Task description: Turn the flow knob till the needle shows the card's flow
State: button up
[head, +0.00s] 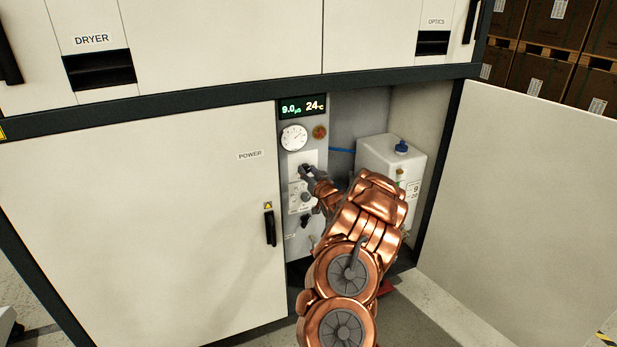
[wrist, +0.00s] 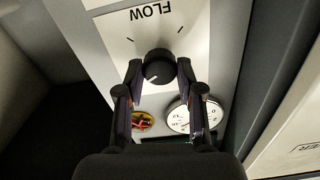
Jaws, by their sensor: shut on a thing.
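The black flow knob (wrist: 158,66) sits on a white plate marked FLOW (wrist: 150,14), which appears upside down in the wrist view. A light pointer mark shows on the knob's face. My gripper (wrist: 159,72) has one finger on each side of the knob and is shut on it. In the head view my gripper (head: 307,172) is at the panel just below the round white gauge (head: 293,137). The gauge also shows in the wrist view (wrist: 180,117), partly behind a finger; its needle reading is too small to tell. I cannot make out a flow card.
A display (head: 303,108) above the gauge reads 9.0 and 24 °C. A white tank (head: 385,160) with a blue cap stands right of the panel. The open cabinet door (head: 545,190) is at right, and the shut POWER door (head: 150,220) is at left.

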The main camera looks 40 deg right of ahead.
jog(key=shift+r+m, duration=0.15)
jog(key=shift+m, duration=0.15)
jog(key=o, duration=1.2)
jog(key=shift+c, duration=0.2)
jog(key=v, duration=1.2)
